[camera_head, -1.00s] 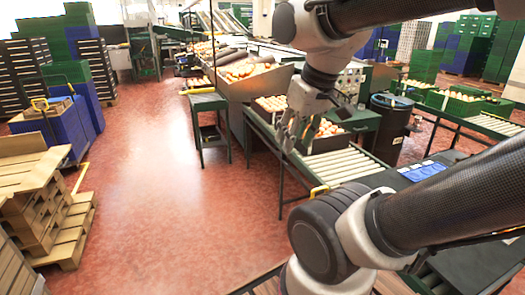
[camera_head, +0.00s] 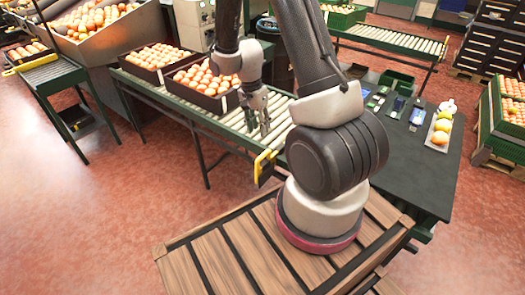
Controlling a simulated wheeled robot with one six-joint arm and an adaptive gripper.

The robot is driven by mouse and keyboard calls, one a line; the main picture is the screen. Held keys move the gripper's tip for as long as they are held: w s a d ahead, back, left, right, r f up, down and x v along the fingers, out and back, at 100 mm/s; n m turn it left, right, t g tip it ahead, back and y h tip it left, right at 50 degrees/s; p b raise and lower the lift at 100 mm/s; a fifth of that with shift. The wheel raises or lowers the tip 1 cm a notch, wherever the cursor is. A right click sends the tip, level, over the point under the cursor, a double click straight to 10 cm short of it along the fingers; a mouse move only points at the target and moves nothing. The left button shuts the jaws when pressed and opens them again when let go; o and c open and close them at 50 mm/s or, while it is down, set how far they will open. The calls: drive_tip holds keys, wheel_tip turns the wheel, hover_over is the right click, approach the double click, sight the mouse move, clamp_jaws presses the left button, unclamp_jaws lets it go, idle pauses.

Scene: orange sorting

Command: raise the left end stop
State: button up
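A yellow end stop (camera_head: 265,166) with a dark plate sits at the near end of the roller conveyor (camera_head: 278,108). Another yellow bar (camera_head: 28,63) lies across the small roller stand at the far left. I cannot tell for certain which is the left end stop, or whether either is raised or lowered. My gripper (camera_head: 258,130) points down above the near part of the conveyor, behind the nearer yellow stop and apart from it. Its fingers look spread, with nothing between them.
Two crates of oranges, one farther back (camera_head: 157,60) and one nearer (camera_head: 204,84), stand on the conveyor beyond my gripper. A dark table (camera_head: 425,172) on the right holds small devices and a fruit tray (camera_head: 441,127). Red floor is open at the left.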

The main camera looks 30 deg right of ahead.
drive_tip(key=shift+m, duration=0.4)
drive_tip(key=f, duration=0.3)
drive_tip(key=s+f, duration=0.1)
drive_tip(key=f, duration=0.7)
drive_tip(key=shift+s+d, duration=0.3)
drive_tip(key=shift+s, duration=0.05)
drive_tip(key=shift+r, duration=0.1)
clamp_jaws()
